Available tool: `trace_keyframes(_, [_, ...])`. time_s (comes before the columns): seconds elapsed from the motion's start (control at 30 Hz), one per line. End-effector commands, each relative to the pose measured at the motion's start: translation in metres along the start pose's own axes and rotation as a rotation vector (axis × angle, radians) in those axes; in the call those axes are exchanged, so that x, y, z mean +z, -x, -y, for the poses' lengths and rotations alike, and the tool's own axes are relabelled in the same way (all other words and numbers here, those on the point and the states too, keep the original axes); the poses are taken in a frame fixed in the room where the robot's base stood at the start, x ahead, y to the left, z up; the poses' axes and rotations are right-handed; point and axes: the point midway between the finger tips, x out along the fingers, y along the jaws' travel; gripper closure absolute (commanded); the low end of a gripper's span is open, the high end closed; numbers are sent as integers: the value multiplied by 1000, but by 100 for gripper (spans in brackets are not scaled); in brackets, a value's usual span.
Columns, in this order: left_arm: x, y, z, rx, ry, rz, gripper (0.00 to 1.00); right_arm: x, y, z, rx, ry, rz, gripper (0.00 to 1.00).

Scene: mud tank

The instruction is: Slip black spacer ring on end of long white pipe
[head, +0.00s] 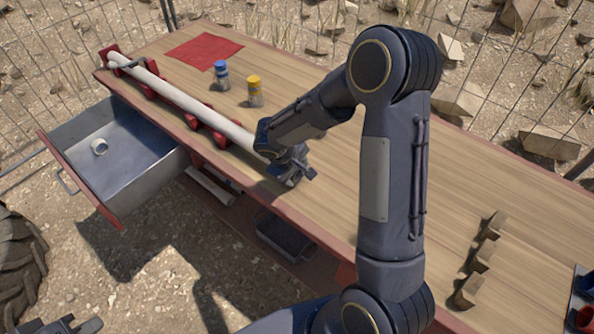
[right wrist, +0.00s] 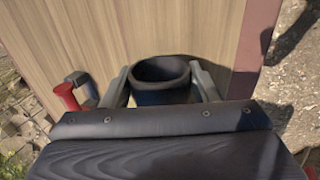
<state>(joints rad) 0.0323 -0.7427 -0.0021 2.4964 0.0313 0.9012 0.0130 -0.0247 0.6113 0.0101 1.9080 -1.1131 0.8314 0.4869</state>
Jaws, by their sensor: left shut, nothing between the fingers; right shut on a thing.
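The long white pipe (head: 185,102) lies along the table's near left edge on red supports (head: 190,121). My right gripper (head: 307,174) is at the pipe's right end, low over the table, and hides that end. In the right wrist view, my right gripper (right wrist: 160,88) is shut on the black spacer ring (right wrist: 160,71), one finger on each side. The ring's opening shows dark, with no pipe seen in it. I cannot tell whether ring and pipe end touch. My left gripper (head: 72,324) is shut and empty at the bottom left, away from the table, partly cut off.
An open metal drawer (head: 72,131) with a small white ring (head: 99,147) juts out at the left. A blue-capped jar (head: 221,76), a yellow-capped jar (head: 255,92) and a red cloth (head: 204,50) lie behind the pipe. Wooden blocks (head: 481,258) stand at the right. The table's middle is clear.

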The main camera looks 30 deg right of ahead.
Motion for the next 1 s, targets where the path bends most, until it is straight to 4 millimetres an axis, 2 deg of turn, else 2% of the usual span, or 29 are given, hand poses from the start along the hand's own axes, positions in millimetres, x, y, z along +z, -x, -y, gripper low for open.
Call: trace_keyframes(1.0, [0, 0, 0, 0, 0, 0, 100, -31, 0, 0, 0, 0, -1, 60])
